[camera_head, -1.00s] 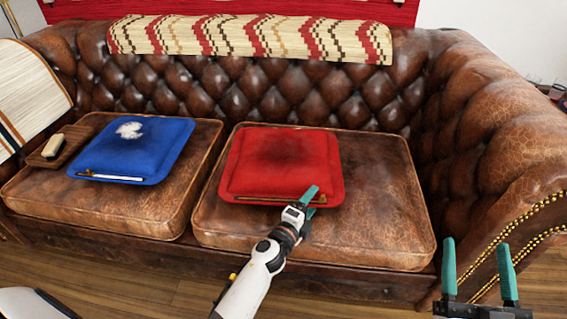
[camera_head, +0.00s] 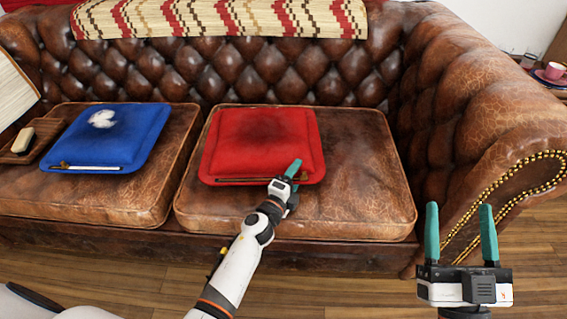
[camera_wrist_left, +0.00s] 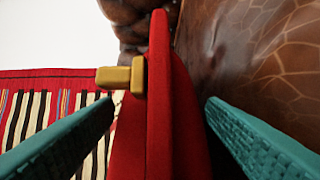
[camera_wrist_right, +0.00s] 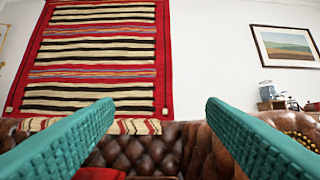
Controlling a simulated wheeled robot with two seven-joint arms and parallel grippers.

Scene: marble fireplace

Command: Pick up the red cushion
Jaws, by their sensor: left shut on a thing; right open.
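The red cushion (camera_head: 262,140) lies flat on the right seat pad of the brown leather sofa, with a dark patch on its top and a zip along its front edge. My left gripper (camera_head: 292,170) is at its front right corner, shut on the cushion's edge. In the left wrist view the cushion (camera_wrist_left: 160,110) stands edge-on between the teal fingers, with a yellow zip pull beside it. My right gripper (camera_head: 460,207) is open and empty in front of the sofa's right arm. The right wrist view shows nothing between its fingers.
A blue cushion (camera_head: 105,137) lies on the left seat pad, beside a small wooden tray (camera_head: 18,157) holding a brush-like block. The sofa's rolled right arm (camera_head: 490,120) rises beside the right pad (camera_head: 360,175). A pink cup (camera_head: 554,71) stands on a table far right.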

